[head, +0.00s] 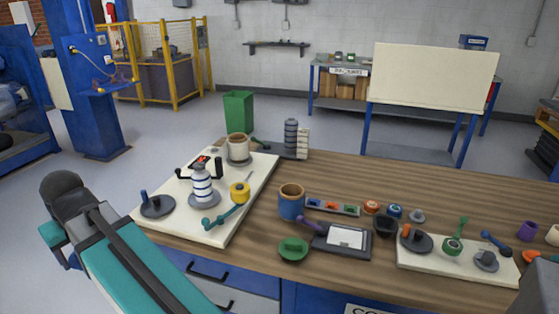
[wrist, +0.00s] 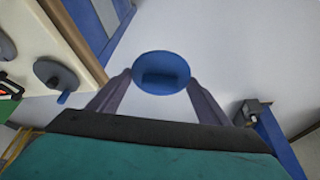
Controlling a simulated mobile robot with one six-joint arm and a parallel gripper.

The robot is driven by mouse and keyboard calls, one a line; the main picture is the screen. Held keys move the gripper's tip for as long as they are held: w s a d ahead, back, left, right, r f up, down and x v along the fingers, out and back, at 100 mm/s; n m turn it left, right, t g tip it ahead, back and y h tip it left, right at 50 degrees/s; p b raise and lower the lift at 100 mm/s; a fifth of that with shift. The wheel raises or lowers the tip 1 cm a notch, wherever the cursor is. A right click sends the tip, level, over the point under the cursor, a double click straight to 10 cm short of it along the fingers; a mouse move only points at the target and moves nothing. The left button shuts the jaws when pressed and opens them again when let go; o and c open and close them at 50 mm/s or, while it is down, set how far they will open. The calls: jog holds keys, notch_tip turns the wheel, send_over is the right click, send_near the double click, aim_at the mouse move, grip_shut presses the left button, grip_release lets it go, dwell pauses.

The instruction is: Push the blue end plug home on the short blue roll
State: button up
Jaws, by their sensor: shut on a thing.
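My gripper (wrist: 162,85) shows in the wrist view, its two grey fingers closed on the sides of a round blue plug (wrist: 161,66). The plug's face has a darker rectangular mark in it. It is held in the air over grey floor, off the board's edge. In the head view the gripper and the held plug are not visible; only my teal arm shows at lower left. A short blue roll (head: 291,207) with a tan core stands upright on the wooden table in the head view, right of the cream board. Its top looks open.
A green disc (head: 293,248) and a dark tablet stand (head: 343,241) lie near the blue roll. Bare wood lies behind it.

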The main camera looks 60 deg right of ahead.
jog(key=shift+a, duration=0.2)
jog(key=shift+d, duration=0.1)
jog(key=shift+d+r, duration=0.1)
jog(key=shift+d, duration=0.2)
jog(key=s+d+r+p, duration=0.2)
jog(key=d+p, duration=0.3)
jog(key=d, duration=1.1)
jog(key=s+d+r+p, duration=0.25)
jog(key=d+p, duration=0.35)
jog(key=d, duration=0.9)
jog(key=s+d+p, duration=0.1)
jog(key=s+d, duration=0.2)
jog(key=d, duration=0.2)
jog(key=s+d+p, duration=0.2)
jog(key=s+d, duration=0.1)
jog(key=d, duration=0.2)
jog(key=s+d+r+p, duration=0.1)
jog(key=s+d+p, duration=0.1)
jog(key=s+d, duration=0.1)
jog(key=shift+d, duration=0.9)
jog(key=s+d+p, duration=0.4)
jog(key=s+d, duration=0.7)
jog(key=s, duration=0.1)
jog(key=shift+d+r+n, duration=0.2)
jog(key=shift+r+n, duration=0.1)
jog(key=shift+r, duration=0.15)
